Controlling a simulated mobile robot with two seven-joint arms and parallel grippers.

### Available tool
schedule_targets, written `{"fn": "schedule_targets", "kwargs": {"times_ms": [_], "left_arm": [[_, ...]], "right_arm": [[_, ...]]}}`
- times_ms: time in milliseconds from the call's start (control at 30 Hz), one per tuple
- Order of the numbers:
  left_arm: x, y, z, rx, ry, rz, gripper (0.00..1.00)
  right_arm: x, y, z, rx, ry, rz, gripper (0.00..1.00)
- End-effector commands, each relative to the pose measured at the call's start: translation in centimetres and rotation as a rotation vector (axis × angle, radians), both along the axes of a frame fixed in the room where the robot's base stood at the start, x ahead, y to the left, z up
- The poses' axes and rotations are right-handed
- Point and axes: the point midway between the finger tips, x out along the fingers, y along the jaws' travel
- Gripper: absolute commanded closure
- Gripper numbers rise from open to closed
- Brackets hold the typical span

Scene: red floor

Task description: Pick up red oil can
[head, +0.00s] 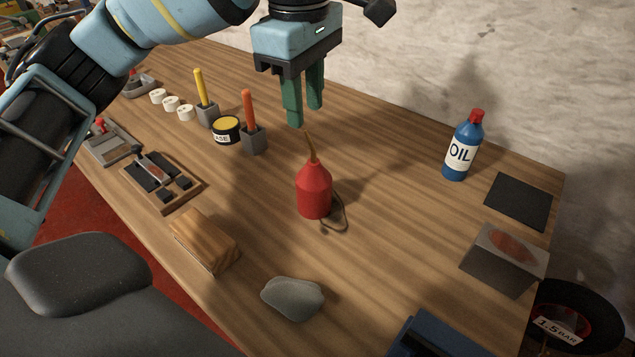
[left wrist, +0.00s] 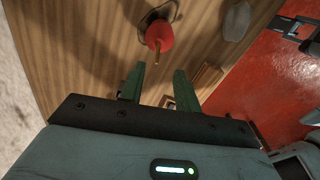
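The red oil can (head: 314,190) stands upright near the middle of the wooden workbench, with a thin brass spout pointing up. It also shows in the left wrist view (left wrist: 160,34), just beyond the fingertips. My left gripper (head: 304,115) has two green fingers pointing down, spread apart with nothing between them. It hangs above and behind the can, apart from it. In the left wrist view its fingers (left wrist: 158,75) are also apart. My right gripper is in neither view.
A blue oil bottle (head: 461,146) and a dark pad (head: 519,201) are at the right. A metal block (head: 503,260), wooden block (head: 204,241) and grey stone (head: 292,297) lie nearer. An orange-handled tool (head: 249,112) and tin (head: 226,131) stand left of the can.

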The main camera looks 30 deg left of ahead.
Motion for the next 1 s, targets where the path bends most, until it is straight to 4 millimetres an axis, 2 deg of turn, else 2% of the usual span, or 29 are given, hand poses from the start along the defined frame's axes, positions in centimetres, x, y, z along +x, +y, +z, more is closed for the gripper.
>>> {"fn": "schedule_targets", "kwargs": {"times_ms": [200, 467, 800, 1000], "left_arm": [[0.1, 0.0, -2.3, 0.000, 0.004, 0.000, 0.67], [0.2, 0.0, -3.0, 0.000, 0.003, 0.000, 0.67], [0.5, 0.1, -7.2, 0.001, 0.003, 0.001, 0.67], [0.6, 0.1, -7.5, 0.000, 0.000, 0.001, 0.67]], "right_arm": [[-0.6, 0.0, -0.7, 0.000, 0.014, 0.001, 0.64], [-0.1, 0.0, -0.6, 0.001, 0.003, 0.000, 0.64], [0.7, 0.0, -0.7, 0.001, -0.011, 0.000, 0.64], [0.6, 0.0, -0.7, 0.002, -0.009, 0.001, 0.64]]}}
